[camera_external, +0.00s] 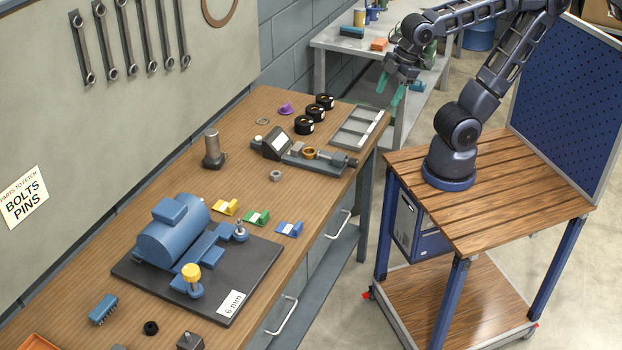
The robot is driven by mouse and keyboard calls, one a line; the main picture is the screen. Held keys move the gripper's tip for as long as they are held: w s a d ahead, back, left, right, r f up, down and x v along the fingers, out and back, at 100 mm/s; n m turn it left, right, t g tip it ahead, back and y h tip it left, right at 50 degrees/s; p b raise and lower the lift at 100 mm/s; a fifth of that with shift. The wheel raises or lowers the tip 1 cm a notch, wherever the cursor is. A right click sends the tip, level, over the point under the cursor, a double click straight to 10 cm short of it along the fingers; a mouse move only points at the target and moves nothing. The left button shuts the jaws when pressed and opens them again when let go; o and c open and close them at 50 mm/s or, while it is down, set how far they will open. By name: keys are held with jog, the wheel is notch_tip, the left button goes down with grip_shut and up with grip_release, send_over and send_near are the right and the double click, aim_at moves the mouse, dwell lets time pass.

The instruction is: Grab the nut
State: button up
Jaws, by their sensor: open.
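A small grey ring-shaped piece that looks like a nut (275,176) lies on the wooden workbench (190,180), in front of the grey measuring device. A small black ring-shaped piece (150,328) lies near the bench's front left; I cannot tell whether it is a nut. My gripper (393,99) has green fingers, spread apart and empty. It appears in the upper right, above and beyond the bench's far right end, well away from the grey piece.
A blue motor (172,238) stands on a dark plate (262,262), with yellow, green and blue clips beside it. The measuring device (318,160), a grey cylinder (212,150), black rolls (304,125) and a divided tray (344,139) stand farther back. Bare wood surrounds the grey piece.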

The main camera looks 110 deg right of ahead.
jog(key=w+d+f+n+g, duration=0.1)
jog(key=w+d+f+n, duration=0.15)
jog(key=w+n, duration=0.55)
jog(key=n+g, duration=0.3)
jog(key=n, duration=1.1)
send_over(276, 176)
jog(key=d, duration=0.1)
notch_tip(276, 176, down, 21)
jog(key=shift+s+d+f, duration=0.1)
jog(key=shift+f, duration=2.35)
jog(key=shift+s+d+f, duration=0.1)
jog(key=shift+f, duration=2.35)
jog(key=c, duration=1.1)
jog(key=shift+r, duration=0.15)
